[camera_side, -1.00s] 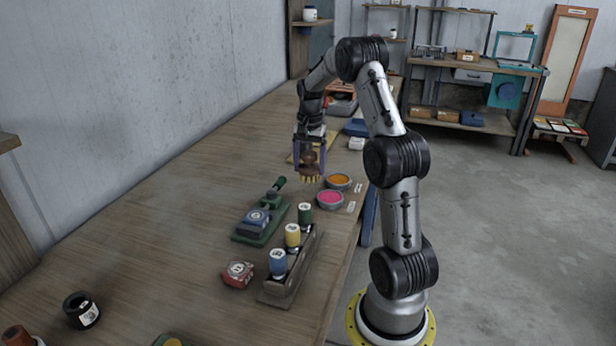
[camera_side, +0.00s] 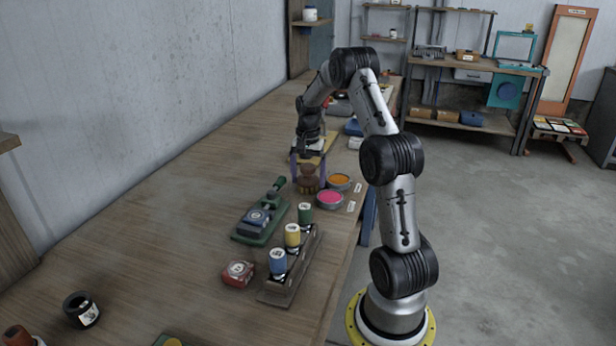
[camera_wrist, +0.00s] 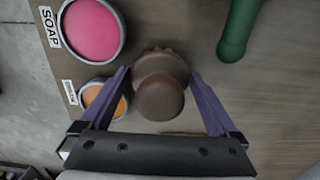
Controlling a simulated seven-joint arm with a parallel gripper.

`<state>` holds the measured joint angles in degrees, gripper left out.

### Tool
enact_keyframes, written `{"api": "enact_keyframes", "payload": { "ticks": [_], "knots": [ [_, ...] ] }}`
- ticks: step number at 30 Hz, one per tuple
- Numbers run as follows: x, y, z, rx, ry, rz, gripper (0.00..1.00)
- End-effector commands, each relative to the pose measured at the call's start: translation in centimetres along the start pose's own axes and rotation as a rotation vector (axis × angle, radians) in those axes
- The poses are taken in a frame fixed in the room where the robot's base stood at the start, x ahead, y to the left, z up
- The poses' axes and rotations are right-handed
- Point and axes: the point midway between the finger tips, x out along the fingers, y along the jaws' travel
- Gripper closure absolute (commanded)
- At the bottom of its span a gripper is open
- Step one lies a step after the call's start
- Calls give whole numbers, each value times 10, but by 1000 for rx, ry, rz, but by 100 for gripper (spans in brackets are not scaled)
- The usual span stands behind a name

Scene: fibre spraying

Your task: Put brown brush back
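The brown brush (camera_side: 307,178) stands upright on the workbench, bristles down, just left of the dye pots. In the wrist view its round knob (camera_wrist: 160,98) lies between my two purple fingers, with its wider body and bristle edge behind. My gripper (camera_side: 308,170) points down over it, one finger on each side. The fingers are spread, and in the wrist view narrow gaps show between the fingertips (camera_wrist: 160,74) and the brush. My gripper looks open around it.
A pink pot (camera_side: 330,198) labelled SOAP and an orange pot (camera_side: 339,181) stand close right of the brush. A green clamp-like tool (camera_side: 262,218) and a rack (camera_side: 290,275) with blue, yellow and green bottles stand nearer. The bench left of the brush is clear.

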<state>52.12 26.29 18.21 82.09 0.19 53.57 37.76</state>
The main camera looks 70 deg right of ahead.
Motion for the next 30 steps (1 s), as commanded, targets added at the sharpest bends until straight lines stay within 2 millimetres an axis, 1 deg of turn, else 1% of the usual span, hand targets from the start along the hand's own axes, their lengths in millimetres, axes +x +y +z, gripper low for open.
{"api": "enact_keyframes", "payload": {
  "ticks": [7,11,14,24,27,30],
  "knots": [
    [0,0,0,0,0,0,0],
    [-8,0,0,0,1,-1,0],
    [-23,-1,-1,0,3,-2,0],
    [-91,0,-1,0,3,-2,0],
    [-106,0,0,0,2,-2,0],
    [-116,0,0,0,2,-1,0]
  ]
}}
